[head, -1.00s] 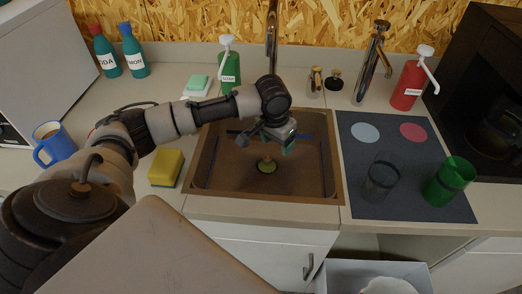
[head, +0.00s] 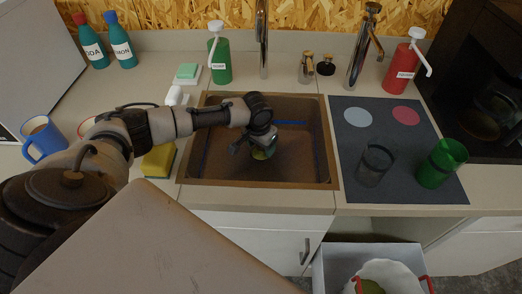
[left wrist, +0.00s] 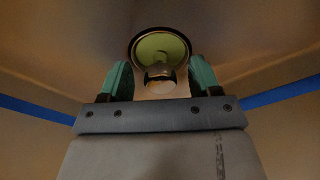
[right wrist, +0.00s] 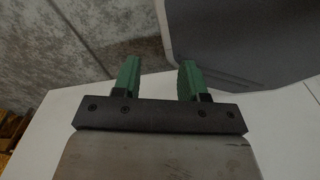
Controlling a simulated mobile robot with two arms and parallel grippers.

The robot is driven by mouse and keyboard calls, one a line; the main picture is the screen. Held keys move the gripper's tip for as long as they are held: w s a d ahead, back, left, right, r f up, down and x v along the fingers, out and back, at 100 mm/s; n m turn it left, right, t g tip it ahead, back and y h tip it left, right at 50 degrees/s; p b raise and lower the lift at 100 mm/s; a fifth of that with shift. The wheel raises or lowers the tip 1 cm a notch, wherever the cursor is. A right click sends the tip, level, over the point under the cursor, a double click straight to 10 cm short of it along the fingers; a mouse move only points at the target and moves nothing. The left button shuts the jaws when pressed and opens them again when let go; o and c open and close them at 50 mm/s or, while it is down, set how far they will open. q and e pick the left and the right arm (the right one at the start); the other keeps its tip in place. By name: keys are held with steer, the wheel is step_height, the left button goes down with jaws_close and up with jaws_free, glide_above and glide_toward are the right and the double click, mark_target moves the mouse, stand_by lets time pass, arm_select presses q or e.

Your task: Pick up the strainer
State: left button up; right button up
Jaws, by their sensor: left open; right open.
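The strainer (head: 263,154) is a small round yellow-green piece with a dark rim and a knob, in the brown sink (head: 220,178). My left gripper (head: 260,146) is down in the sink at the strainer and partly hides it in the head view. In the left wrist view the strainer (left wrist: 160,45) lies just ahead of the fingertips, and its metallic knob is between the two green fingers of my left gripper (left wrist: 161,72), which are open with gaps beside it. My right gripper (right wrist: 158,72) is open and empty in the right wrist view.
Left of the sink are a yellow sponge (head: 158,162) and a blue mug (head: 43,138). A green soap bottle (head: 220,62) and the tap (head: 262,45) stand behind it. On the right, a dark mat (head: 415,185) holds a dark glass (head: 375,167) and a green cup (head: 441,165).

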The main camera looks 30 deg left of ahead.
arm_select(q)
steer(key=shift+f, duration=0.2)
steer(key=c, duration=1)
steer(key=shift+r, duration=0.1)
